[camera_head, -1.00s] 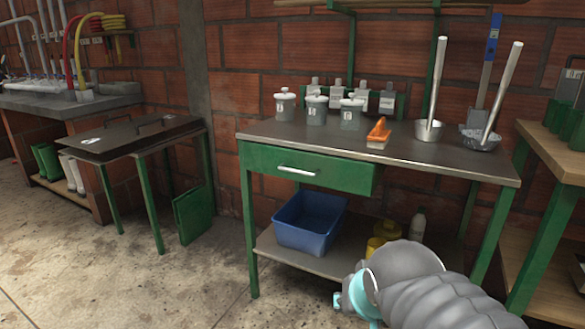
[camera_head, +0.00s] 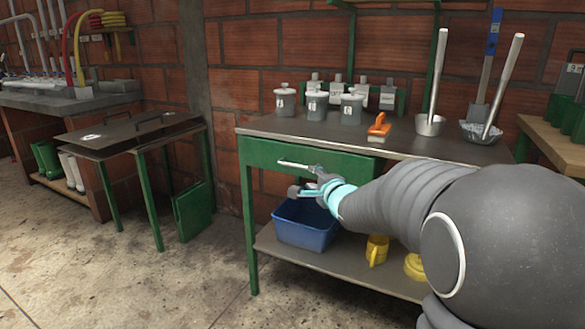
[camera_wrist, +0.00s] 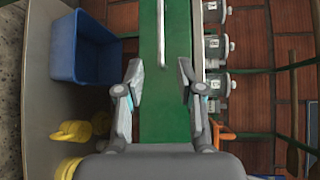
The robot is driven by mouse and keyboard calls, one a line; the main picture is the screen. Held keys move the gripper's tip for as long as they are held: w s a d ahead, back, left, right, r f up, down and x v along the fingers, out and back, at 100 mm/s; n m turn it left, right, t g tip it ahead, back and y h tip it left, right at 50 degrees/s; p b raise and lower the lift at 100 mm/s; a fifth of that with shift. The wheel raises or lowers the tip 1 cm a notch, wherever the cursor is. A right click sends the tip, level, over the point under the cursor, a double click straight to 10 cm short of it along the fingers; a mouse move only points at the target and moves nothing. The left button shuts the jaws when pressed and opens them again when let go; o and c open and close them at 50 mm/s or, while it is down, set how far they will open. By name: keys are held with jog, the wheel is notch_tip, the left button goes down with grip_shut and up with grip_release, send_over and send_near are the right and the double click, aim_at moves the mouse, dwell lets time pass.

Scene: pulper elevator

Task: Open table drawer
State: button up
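The green table drawer (camera_head: 262,155) is shut under the dark table top (camera_head: 400,143). Its pale bar handle (camera_head: 296,165) runs across the drawer front. My gripper (camera_head: 303,181) is in front of the drawer, near the right end of the handle. In the wrist view my gripper (camera_wrist: 159,75) is open and empty, with its two fingers spread on either side of the drawer front (camera_wrist: 152,115). The handle (camera_wrist: 161,32) lies ahead of the fingertips, roughly between their lines. No contact with the handle shows. My arm hides the table's right front.
A blue bin (camera_head: 300,232) and yellow containers (camera_head: 376,250) stand on the lower shelf. Grey jars (camera_head: 317,106), an orange tool (camera_head: 379,127) and metal scoops (camera_head: 432,115) stand on the top. Open floor lies in front at left.

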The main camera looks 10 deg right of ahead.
aim_at(297, 166)
jog(key=b+x, duration=0.1)
jog(key=x, duration=1.3)
jog(key=shift+a, duration=0.1)
grip_shut()
